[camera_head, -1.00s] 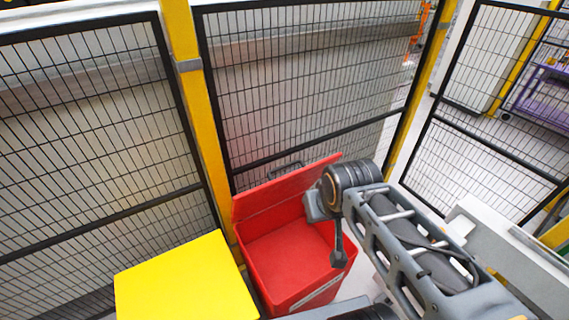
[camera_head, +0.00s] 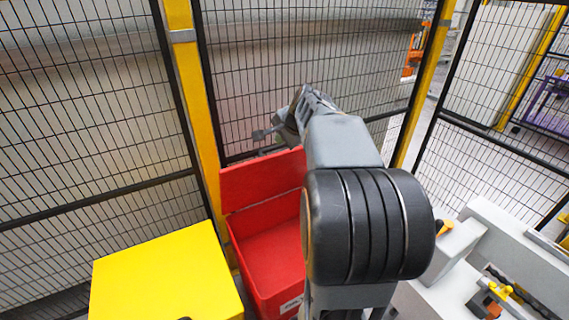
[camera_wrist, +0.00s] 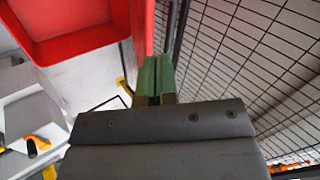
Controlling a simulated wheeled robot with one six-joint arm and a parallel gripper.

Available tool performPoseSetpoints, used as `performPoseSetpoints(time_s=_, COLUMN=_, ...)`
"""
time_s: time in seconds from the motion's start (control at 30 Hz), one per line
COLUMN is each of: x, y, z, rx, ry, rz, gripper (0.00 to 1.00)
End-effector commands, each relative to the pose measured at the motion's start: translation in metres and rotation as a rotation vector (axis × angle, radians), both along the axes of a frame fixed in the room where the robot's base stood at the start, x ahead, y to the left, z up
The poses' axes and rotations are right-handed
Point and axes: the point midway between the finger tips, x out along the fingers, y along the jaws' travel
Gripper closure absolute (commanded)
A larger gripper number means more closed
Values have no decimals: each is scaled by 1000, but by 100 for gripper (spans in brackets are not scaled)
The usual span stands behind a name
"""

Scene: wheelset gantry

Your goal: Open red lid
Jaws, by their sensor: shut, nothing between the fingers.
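The red bin (camera_head: 271,262) stands on the floor by the fence, and its inside shows red and open from above. Its red lid (camera_head: 258,180) is raised, leaning up at the back of the bin near the fence. My gripper (camera_head: 262,134) is above and behind the lid's upper edge, close to the mesh. In the wrist view my gripper (camera_wrist: 153,80) has its green fingers shut together with nothing between them. They lie beside the red lid's edge (camera_wrist: 143,28); touching or apart I cannot tell. My arm hides the bin's right side.
A yellow box (camera_head: 165,280) stands left of the bin. Black mesh fence panels (camera_head: 300,60) with yellow posts (camera_head: 190,85) close off the back. White equipment (camera_head: 500,265) with orange parts is at the right.

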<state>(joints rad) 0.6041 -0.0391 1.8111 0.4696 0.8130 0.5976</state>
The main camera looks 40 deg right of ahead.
Motion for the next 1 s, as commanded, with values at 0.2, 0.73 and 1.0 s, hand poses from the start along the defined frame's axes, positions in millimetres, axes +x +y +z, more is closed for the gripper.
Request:
performPoseSetpoints(time_s=0.2, x=15, y=-59, z=-26, rx=116, ry=-69, rz=-200, gripper=100)
performPoseSetpoints(time_s=0.73, x=67, y=-71, z=-79, rx=128, ry=-76, rz=-219, gripper=100)
performPoseSetpoints(time_s=1.0, x=79, y=-73, z=-92, rx=126, ry=-78, rz=-219, gripper=100)
